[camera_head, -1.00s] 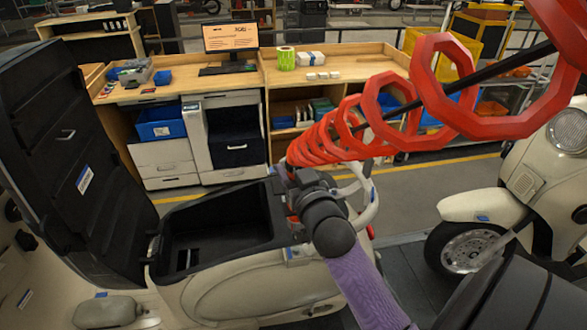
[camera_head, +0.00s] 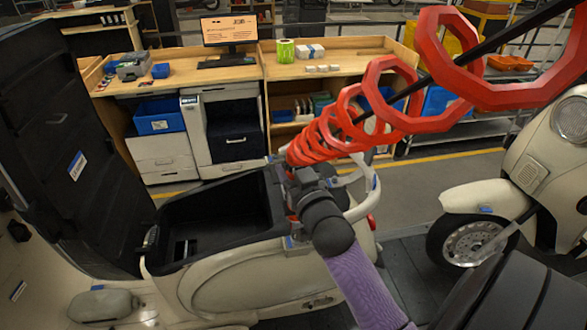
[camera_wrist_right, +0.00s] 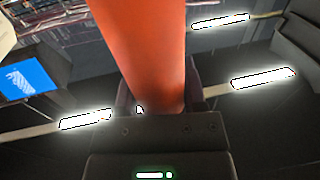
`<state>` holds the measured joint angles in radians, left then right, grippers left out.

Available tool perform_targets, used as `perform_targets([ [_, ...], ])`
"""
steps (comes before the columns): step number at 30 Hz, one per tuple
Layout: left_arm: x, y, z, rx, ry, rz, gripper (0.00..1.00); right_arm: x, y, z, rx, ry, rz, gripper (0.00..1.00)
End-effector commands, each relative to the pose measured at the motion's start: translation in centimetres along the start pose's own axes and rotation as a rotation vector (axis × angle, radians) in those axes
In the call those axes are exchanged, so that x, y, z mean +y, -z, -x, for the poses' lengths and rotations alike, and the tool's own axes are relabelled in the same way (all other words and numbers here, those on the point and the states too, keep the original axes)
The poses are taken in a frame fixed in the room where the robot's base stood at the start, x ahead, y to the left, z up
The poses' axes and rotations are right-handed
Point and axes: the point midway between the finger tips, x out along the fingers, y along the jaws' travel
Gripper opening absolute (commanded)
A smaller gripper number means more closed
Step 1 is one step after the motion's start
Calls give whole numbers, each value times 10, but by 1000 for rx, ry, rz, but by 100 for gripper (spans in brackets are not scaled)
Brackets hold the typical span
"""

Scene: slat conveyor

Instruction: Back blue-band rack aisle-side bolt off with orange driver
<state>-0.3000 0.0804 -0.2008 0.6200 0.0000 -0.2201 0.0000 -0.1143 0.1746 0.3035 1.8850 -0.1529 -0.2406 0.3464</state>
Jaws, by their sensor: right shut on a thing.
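My right gripper (camera_head: 296,182) is at the rear of the near cream scooter, above the seat opening's right end. It is shut on the orange driver (camera_wrist_right: 150,50), whose thick orange body fills the space between the fingers in the right wrist view. In the head view the driver is mostly hidden by the gripper and wrist. The pale tubular rack (camera_head: 365,205) curves just right of the gripper and carries a blue band (camera_head: 374,184). The bolt and driver tip cannot be made out. My left gripper is not in view.
A red coiled hose (camera_head: 380,108) on a dark line crosses from upper right down to the gripper. The raised black seat lid (camera_head: 75,130) stands left. A second cream scooter (camera_head: 480,225) stands right. A wooden workbench (camera_head: 345,68) is behind, across a clear floor strip.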

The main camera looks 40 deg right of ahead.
Motion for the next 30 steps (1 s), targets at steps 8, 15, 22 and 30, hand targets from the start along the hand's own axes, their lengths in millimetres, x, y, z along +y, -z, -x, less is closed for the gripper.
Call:
perform_targets([
  [8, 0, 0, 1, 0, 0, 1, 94, 0, 0, 0, 0, 0, 0, 0],
  [15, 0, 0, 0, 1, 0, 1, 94, 0, -1, 0, 0, 0, 0, 0],
  [22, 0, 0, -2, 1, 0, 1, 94, 0, -4, 0, 0, -1, 0, 0],
  [30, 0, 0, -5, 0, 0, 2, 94, 0, -8, 0, 0, -1, 0, 0],
])
